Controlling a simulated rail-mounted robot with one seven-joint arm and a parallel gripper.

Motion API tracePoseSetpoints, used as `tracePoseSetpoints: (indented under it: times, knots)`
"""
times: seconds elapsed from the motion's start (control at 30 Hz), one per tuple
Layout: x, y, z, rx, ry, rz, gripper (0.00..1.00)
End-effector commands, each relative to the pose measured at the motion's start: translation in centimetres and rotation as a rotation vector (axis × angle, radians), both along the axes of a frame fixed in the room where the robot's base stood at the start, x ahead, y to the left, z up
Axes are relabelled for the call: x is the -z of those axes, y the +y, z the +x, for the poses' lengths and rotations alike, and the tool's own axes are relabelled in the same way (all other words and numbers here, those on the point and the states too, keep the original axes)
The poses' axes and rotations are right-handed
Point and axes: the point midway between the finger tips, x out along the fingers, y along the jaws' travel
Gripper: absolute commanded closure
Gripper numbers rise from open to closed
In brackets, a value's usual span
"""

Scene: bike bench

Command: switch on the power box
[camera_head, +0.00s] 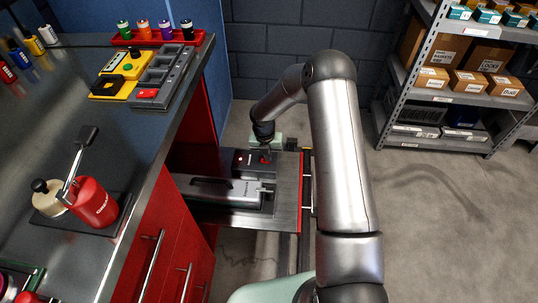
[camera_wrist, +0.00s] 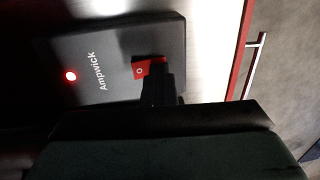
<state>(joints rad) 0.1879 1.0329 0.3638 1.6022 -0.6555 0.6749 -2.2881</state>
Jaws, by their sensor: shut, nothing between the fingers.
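The power box is a dark box labelled "Ampwick" (camera_wrist: 105,55). It sits in an open drawer (camera_head: 285,217) and also shows in the head view (camera_head: 239,161). A red light (camera_wrist: 70,76) glows on its face. A red rocker switch (camera_wrist: 140,71) with an "O" mark is at its right end, partly hidden by my fingers. My gripper (camera_wrist: 160,82) is shut and empty, its fingertips at the switch; whether they touch it I cannot tell. In the head view my gripper (camera_head: 265,153) is small, over the box.
A grey case (camera_head: 225,190) with a dark handle lies beside the box in the drawer. The workbench (camera_head: 150,140) stands left, holding a red tool (camera_head: 95,203) and trays. A shelf with boxes (camera_head: 445,75) stands right. The floor between is clear.

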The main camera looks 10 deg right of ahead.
Motion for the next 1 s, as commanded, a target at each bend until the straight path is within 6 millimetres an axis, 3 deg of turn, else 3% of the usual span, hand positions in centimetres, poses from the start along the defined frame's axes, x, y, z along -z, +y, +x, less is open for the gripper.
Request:
tracePoseSetpoints:
  times: [0.3,0.67,0.77,1.0]
  knots:
    - [-0.3,1.4,0.4,-0.002,-0.002,0.003,1.00]
    - [-0.5,1.4,0.4,-0.001,-0.001,0.002,1.00]
    - [-1.3,1.4,0.4,-0.001,-0.001,0.002,1.00]
    - [-5.8,1.1,0.3,-0.003,-0.004,0.002,1.00]
